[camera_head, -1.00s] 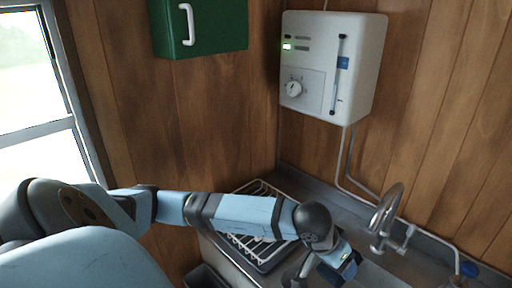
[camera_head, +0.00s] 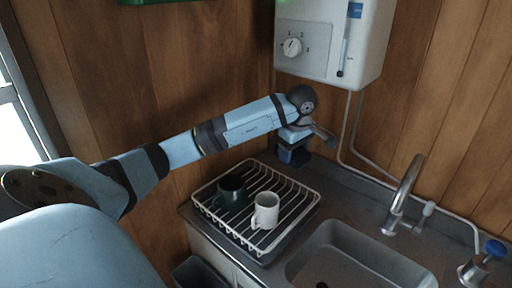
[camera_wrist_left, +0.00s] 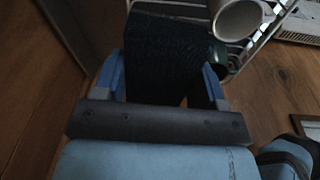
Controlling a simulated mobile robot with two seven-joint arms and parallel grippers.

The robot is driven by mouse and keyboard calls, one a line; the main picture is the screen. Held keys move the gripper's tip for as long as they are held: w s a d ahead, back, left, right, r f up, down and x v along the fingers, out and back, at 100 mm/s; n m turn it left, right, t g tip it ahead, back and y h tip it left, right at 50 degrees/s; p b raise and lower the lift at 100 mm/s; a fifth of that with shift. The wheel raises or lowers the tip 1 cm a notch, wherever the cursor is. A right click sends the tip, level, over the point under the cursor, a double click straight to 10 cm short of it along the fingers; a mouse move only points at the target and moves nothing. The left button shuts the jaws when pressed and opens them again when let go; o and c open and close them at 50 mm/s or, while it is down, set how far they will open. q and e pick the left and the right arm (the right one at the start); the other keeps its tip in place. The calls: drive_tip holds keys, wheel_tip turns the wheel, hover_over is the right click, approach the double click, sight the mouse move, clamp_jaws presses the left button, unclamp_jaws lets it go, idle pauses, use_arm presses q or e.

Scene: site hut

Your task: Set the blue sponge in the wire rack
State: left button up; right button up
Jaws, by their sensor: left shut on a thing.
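The wire rack (camera_head: 290,200) stands on the counter left of the sink. A dark mug (camera_head: 231,193) and a white mug (camera_head: 265,211) sit in it. My left gripper (camera_head: 292,156) is at the rack's far corner, near the wall. In the left wrist view, my left gripper (camera_wrist_left: 163,88) is shut on the blue sponge (camera_wrist_left: 165,52), which looks very dark and textured between the fingers. The rack (camera_wrist_left: 273,24), the white mug (camera_wrist_left: 238,17) and part of the dark mug (camera_wrist_left: 219,55) show beyond it. My right gripper is out of view.
The sink (camera_head: 350,262) and its tap (camera_head: 405,195) lie right of the rack. A white heater (camera_head: 330,40) hangs on the wall above my left wrist, with pipes (camera_head: 350,130) running down. A blue-topped item (camera_head: 485,262) stands at the far right. A dark bin (camera_head: 200,272) is below the counter.

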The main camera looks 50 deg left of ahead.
use_arm(q)
drive_tip(key=a+r+n+h+b, duration=0.1)
drive_tip(key=a+r+n+b, duration=0.1)
drive_tip(key=a+n, duration=0.4)
drive_tip(key=shift+g, duration=0.3)
drive_tip(key=f, duration=0.5)
drive_tip(key=f+b, duration=0.1)
drive_tip(key=f, duration=0.8)
drive_tip(key=shift+w+d+f+b, duration=0.2)
drive_tip(key=shift+w+f+b, duration=0.1)
drive_tip(key=shift+f, duration=1)
wheel_tip(320, 180, down, 3)
drive_tip(key=shift+f, duration=0.15)
drive_tip(key=shift+f, duration=0.15)
drive_tip(key=o, duration=0.6)
